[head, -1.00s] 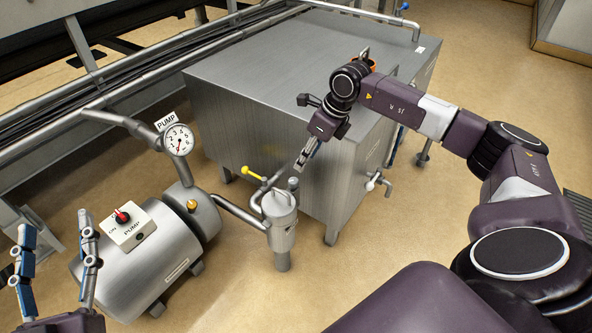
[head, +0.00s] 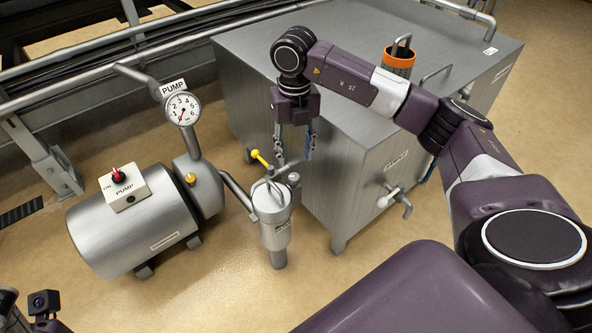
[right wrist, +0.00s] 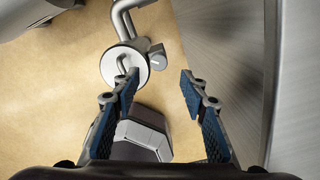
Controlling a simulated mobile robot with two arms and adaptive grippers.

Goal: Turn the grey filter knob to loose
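The grey filter knob (head: 293,179) is a small knob on the side of the upright metal filter housing (head: 275,235), near its lid. In the right wrist view the knob (right wrist: 157,56) sits beside the round lid (right wrist: 125,70), with a pale mark on its face. My right gripper (head: 294,156) is open and empty, pointing down just above the knob. In the right wrist view its fingertips (right wrist: 159,82) are apart, with the knob beyond them and nothing between the pads. My left gripper is only partly in view at the bottom left corner (head: 35,318); its fingertips are cut off.
A yellow-handled lever (head: 261,158) stands close to the left of my right gripper. The pump (head: 130,225), with a red switch and a gauge (head: 182,108), is farther left. A large steel cabinet (head: 345,180) stands close on the right, with a valve (head: 392,198) on its side.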

